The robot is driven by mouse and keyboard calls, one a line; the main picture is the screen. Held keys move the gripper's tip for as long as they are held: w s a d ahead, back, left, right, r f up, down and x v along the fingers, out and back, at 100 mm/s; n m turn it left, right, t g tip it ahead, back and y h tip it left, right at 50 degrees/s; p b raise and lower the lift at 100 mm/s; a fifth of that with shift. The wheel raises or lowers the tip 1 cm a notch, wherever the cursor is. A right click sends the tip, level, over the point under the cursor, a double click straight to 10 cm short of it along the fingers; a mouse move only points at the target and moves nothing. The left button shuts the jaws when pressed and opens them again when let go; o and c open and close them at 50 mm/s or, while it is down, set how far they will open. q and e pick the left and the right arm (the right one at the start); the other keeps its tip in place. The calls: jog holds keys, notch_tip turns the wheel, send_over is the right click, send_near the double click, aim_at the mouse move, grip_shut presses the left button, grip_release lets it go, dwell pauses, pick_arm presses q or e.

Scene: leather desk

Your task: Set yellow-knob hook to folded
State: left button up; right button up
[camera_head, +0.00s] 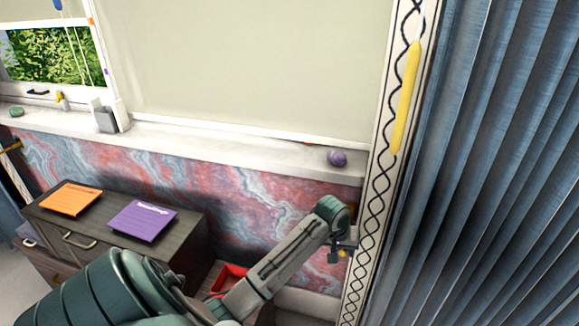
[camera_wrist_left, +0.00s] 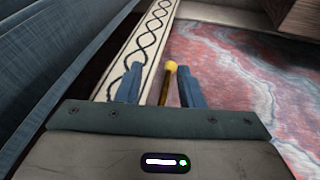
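The yellow-knob hook is a thin brass-coloured rod with a round yellow knob (camera_wrist_left: 170,67), seen in the left wrist view against the patterned trim and marbled wall. My left gripper (camera_wrist_left: 158,84) is open, with one blue-grey finger on each side of the rod. The knob shows just beyond the fingertips, and I see a gap between the rod and each finger. In the head view my left gripper (camera_head: 341,252) is beside the patterned trim, and a small yellow knob (camera_head: 343,253) shows at its fingers. The hook's base is hidden by the gripper. My right gripper is not in view.
A blue curtain (camera_head: 490,170) hangs to the right of the trim (camera_head: 378,205), which carries a long yellow bar (camera_head: 405,97). A purple ball (camera_head: 337,158) sits on the windowsill (camera_head: 230,143). A dark cabinet (camera_head: 105,205) stands left; a red tray (camera_head: 230,275) lies beneath my arm.

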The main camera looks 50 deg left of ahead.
pick_arm(q)
notch_tip(320, 180, up, 14)
jog(key=s+a+g+h+p, duration=0.1)
jog(key=a+g+p, duration=0.15)
jog(key=p, duration=0.25)
jog(key=s+d+f+m+p, duration=0.1)
jog(key=s+f, duration=0.5)
jog(key=f, duration=0.7)
jog(key=s+d+f+m+y+p, duration=0.1)
jog(key=s+f+p, duration=0.1)
jog(key=s+f, duration=0.5)
jog(key=s+f+p, duration=0.2)
jog(key=s+f, duration=0.4)
jog(key=f, duration=1.3)
jog(key=shift+s+d+m+y, duration=0.4)
jog(key=shift+f+t, duration=0.1)
jog(key=shift+t, duration=0.15)
